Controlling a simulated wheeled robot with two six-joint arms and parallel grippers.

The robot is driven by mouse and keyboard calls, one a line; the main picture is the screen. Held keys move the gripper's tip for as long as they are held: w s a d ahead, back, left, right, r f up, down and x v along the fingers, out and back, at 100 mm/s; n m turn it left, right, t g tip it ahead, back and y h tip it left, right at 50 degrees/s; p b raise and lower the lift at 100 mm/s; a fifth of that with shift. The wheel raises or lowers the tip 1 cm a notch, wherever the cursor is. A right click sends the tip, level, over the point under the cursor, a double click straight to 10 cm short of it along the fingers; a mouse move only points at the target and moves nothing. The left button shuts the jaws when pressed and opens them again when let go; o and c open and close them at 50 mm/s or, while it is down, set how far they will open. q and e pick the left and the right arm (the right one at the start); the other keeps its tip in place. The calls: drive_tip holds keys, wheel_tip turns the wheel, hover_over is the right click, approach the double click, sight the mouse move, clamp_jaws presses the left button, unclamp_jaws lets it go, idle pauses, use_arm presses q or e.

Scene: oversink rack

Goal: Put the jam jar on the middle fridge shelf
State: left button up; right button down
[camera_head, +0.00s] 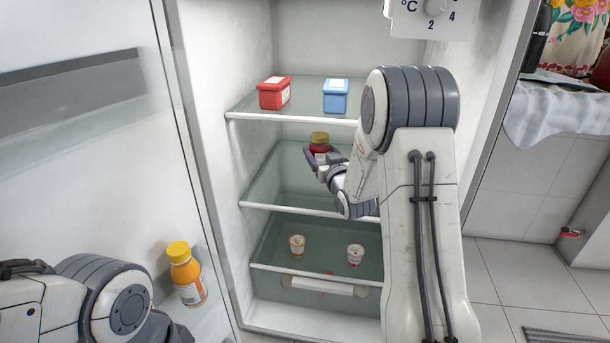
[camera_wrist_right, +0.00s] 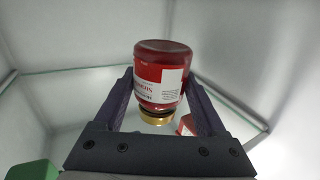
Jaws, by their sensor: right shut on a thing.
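The jam jar (camera_head: 319,147), red with a gold lid, is inside the open fridge, upright, over the middle shelf (camera_head: 290,207) and below the top one. My right gripper (camera_head: 324,159) is shut on it. In the right wrist view the jar (camera_wrist_right: 160,72) sits between both fingers of the gripper (camera_wrist_right: 160,105), its white and red label showing and its lid toward the bottom of the picture. Whether the jar's base touches the shelf is hidden by the gripper. My left arm shows at the lower left, but its gripper is out of view.
The top shelf (camera_head: 250,116) holds a red box (camera_head: 274,94) and a blue box (camera_head: 335,97). The lower shelf (camera_head: 300,271) holds two small cups (camera_head: 297,244). An orange bottle (camera_head: 187,275) stands at the open fridge door (camera_head: 95,150). The middle shelf's left part is bare.

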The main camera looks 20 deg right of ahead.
drive_tip(key=w+a+f+b, duration=0.1)
drive_tip(key=a+f, duration=0.1)
drive_tip(key=w+a+f+b, duration=0.1)
drive_tip(key=w+a+f, duration=0.1)
drive_tip(key=a, duration=0.1)
drive_tip(key=w+a+f+b, duration=0.1)
drive_tip(key=a, duration=0.2)
drive_tip(key=shift+w+a+f, duration=0.15)
drive_tip(key=shift+w+f, duration=0.15)
drive_tip(key=shift+f, duration=0.1)
drive_tip(key=shift+f+b, duration=1.35)
drive_tip(key=shift+f, duration=0.6)
drive_tip(key=shift+f, duration=0.2)
unclamp_jaws()
drive_tip(key=shift+r, duration=0.1)
drive_tip(key=shift+s, duration=0.35)
drive_tip(key=s+p, duration=0.1)
drive_tip(key=s, duration=0.2)
drive_tip(key=s+a, duration=0.1)
drive_tip(key=s, duration=0.3)
drive_tip(key=s+p, duration=0.1)
drive_tip(key=s, duration=0.3)
drive_tip(key=shift+s+a+p, duration=0.15)
drive_tip(key=shift+a+p, duration=0.15)
